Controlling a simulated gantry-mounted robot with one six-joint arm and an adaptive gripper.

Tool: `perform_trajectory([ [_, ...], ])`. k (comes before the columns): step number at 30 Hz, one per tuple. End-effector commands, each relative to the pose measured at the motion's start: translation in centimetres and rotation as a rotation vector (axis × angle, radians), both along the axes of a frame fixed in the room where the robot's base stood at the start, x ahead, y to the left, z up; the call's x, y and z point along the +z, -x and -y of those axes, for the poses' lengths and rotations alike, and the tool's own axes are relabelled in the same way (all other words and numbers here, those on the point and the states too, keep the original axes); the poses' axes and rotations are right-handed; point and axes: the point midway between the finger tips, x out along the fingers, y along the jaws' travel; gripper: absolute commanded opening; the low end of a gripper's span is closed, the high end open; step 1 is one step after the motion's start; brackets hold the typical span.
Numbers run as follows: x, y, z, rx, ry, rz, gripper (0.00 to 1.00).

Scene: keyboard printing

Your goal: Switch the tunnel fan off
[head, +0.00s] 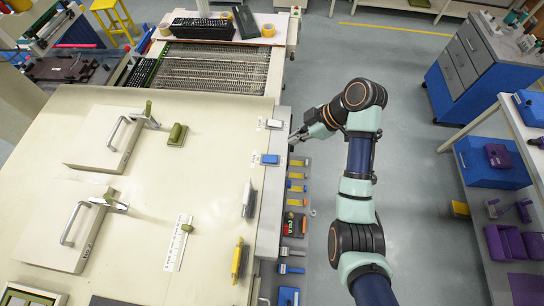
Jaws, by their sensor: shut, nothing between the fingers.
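Two small switches sit on the right edge of the cream bench, each with a small label beside it that is too small to read. One is a white switch (273,124) and the other, nearer, is a blue switch (269,159). I cannot tell which one belongs to the tunnel fan. My gripper (294,139) is shut and empty. In the picture it is just right of the switches, at the bench's right edge, between the two in height. It looks apart from both.
The cream bench (200,135) carries two hinged plates with handles (108,140), a green block (177,134), a ruler strip (176,252) and a yellow squeegee (237,262). A slatted conveyor (205,68) lies behind. A tool strip (294,215) runs along the bench's right side. The floor (410,200) beyond my arm is clear.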

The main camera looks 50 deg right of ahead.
Motion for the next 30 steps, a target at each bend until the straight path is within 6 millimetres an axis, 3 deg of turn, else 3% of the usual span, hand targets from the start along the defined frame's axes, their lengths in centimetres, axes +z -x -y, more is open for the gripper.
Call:
perform_trajectory([
  [8, -0.5, -0.2, -0.2, -0.001, 0.001, -0.001, 0.00],
  [24, -8.1, -4.6, -3.7, 0.000, -0.002, -0.003, 0.00],
  [30, -11.1, -4.2, -3.3, -0.004, 0.000, -0.002, 0.00],
])
